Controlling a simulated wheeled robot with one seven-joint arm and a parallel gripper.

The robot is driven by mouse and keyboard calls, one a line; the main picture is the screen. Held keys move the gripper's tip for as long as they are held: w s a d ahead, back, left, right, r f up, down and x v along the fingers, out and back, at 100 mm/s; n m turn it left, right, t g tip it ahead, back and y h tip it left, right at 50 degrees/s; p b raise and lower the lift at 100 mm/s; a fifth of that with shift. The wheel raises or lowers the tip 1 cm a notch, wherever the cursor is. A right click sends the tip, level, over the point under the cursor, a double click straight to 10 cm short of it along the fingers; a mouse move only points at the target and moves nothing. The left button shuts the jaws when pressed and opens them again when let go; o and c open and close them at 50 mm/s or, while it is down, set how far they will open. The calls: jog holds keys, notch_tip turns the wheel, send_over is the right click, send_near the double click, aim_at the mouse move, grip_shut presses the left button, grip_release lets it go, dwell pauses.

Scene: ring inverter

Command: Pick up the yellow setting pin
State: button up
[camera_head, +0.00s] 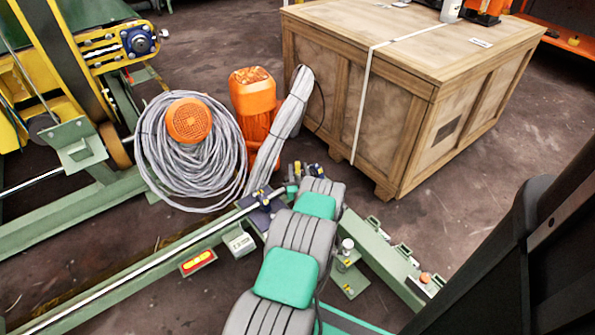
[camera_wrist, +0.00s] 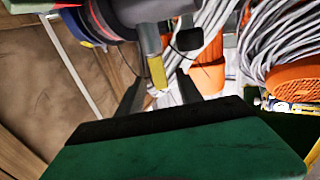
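The yellow setting pin (camera_wrist: 157,72) shows in the wrist view as a short yellow piece with a grey shank, against a dark round part (camera_wrist: 135,14). My gripper (camera_wrist: 160,85) is open. Its two dark fingers stand on either side of the line to the pin, with a gap between them. The yellow end appears between or just beyond the fingertips; I cannot tell the exact depth or any contact. In the head view my grey and green arm reaches toward the rail junction, and its end hides much there; I cannot make out the pin surely.
A large wooden crate (camera_head: 410,115) stands right of the work spot. A grey cable coil (camera_head: 155,150) and orange motor (camera_head: 253,95) stand behind it. Green rails (camera_head: 120,275) run along the floor, with a blue clamp (camera_head: 262,198) near my arm.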

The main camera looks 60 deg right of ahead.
grip_shut()
jog(key=shift+r, duration=0.1)
dwell(0.5)
